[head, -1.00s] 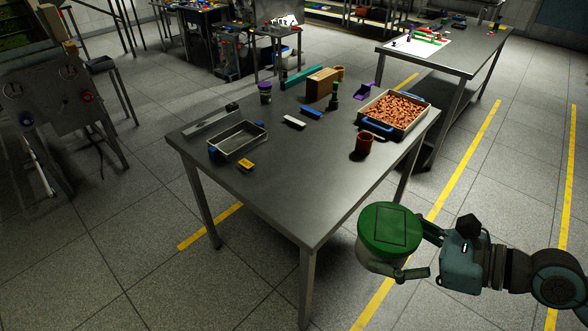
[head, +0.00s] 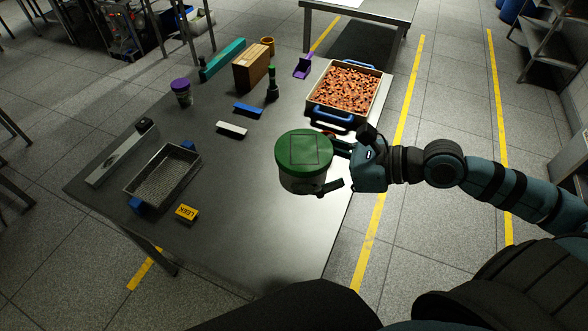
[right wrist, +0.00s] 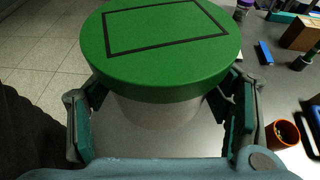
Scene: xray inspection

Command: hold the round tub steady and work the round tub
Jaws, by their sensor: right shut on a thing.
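The round tub (head: 303,165) has a pale, translucent body and a green lid with a dark square outline. In the head view it is above the right part of the metal table. My right gripper (head: 335,165) is shut on the tub's body from the right. In the right wrist view the tub (right wrist: 160,50) fills the upper middle, with a gripper finger on each side of its body below the lid. The lid sits level on the tub. I cannot tell whether the tub's base touches the table. My left gripper is not in view.
The metal table (head: 240,220) holds a tray of orange-brown pieces (head: 345,88), a wire-mesh tray (head: 162,176), a yellow block (head: 187,212), a purple-lidded jar (head: 181,92), a wooden block (head: 250,68) and a red-brown cup (right wrist: 284,134).

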